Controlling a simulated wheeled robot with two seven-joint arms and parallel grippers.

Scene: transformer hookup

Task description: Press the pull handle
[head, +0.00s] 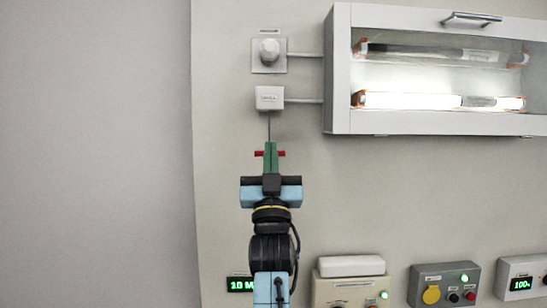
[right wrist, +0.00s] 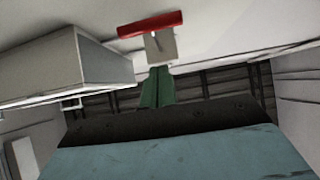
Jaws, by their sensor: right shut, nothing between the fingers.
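The pull handle is a small red bar (head: 282,153) on a thin cord (head: 269,125) below a white switch box (head: 269,98). My right gripper (head: 270,147), with green fingers, is shut and empty. In the head view its fingers overlap the middle of the bar, so only the red ends show. In the right wrist view the red bar (right wrist: 150,24) shows whole, past the shut fingertips (right wrist: 158,70), with the pale box (right wrist: 161,46) behind its cord. I cannot tell whether the fingers touch the bar. My left gripper is not in view.
A white lamp cabinet (head: 333,120) with a lit tube (head: 410,100) is on the upper right wall. A knob switch (head: 269,51) is above the box. Control boxes (head: 445,286) line the lower right. The wall left of the handle is bare.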

